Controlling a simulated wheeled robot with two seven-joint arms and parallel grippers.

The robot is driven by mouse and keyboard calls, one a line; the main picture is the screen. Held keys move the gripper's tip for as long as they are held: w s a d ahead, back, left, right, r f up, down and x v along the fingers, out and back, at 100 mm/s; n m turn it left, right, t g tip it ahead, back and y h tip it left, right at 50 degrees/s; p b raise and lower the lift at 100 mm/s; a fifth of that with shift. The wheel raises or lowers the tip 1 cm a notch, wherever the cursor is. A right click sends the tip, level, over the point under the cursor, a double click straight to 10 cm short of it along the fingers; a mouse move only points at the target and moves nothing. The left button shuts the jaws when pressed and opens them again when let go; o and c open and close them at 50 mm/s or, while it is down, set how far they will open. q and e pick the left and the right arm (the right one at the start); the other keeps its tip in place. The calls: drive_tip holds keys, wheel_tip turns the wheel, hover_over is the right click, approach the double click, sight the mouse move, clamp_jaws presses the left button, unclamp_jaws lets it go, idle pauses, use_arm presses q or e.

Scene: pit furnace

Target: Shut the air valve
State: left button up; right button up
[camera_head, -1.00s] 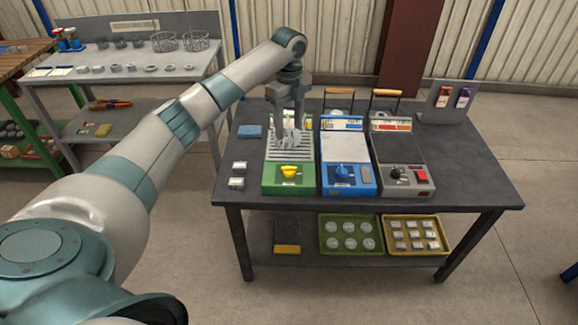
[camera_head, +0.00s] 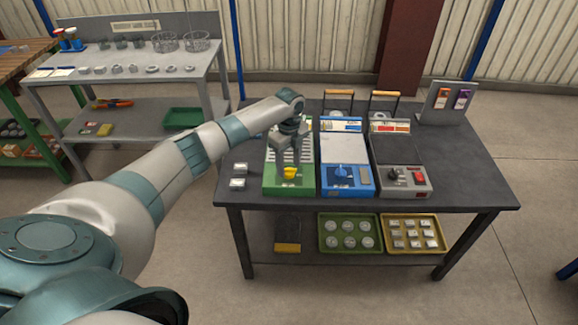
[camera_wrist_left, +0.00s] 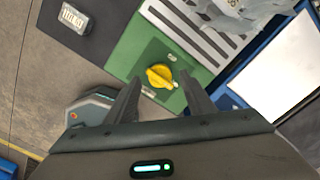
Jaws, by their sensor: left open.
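The green unit (camera_head: 273,185) stands at the left of the three units on the dark table. A yellow knob (camera_head: 290,173) sits on its front part; I take it for the air valve. It also shows in the left wrist view as a yellow knob (camera_wrist_left: 160,75) on the green panel (camera_wrist_left: 125,57). My left gripper (camera_head: 290,163) is open and points down just above the knob. In the left wrist view its fingers (camera_wrist_left: 160,88) stand on either side of the knob, apart from it as far as I can tell. My right gripper is not in view.
A blue unit (camera_head: 347,190) and a grey unit with a red switch (camera_head: 421,177) stand to the right. Small metal blocks (camera_head: 238,183) lie left of the green unit. Trays (camera_head: 322,248) sit on the lower shelf. The table's right side (camera_head: 465,180) is clear.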

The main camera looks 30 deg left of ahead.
use_arm(q)
drive_tip(key=shift+f, duration=0.95)
drive_tip(key=c, duration=1.1)
drive_tip(key=shift+o, duration=0.2)
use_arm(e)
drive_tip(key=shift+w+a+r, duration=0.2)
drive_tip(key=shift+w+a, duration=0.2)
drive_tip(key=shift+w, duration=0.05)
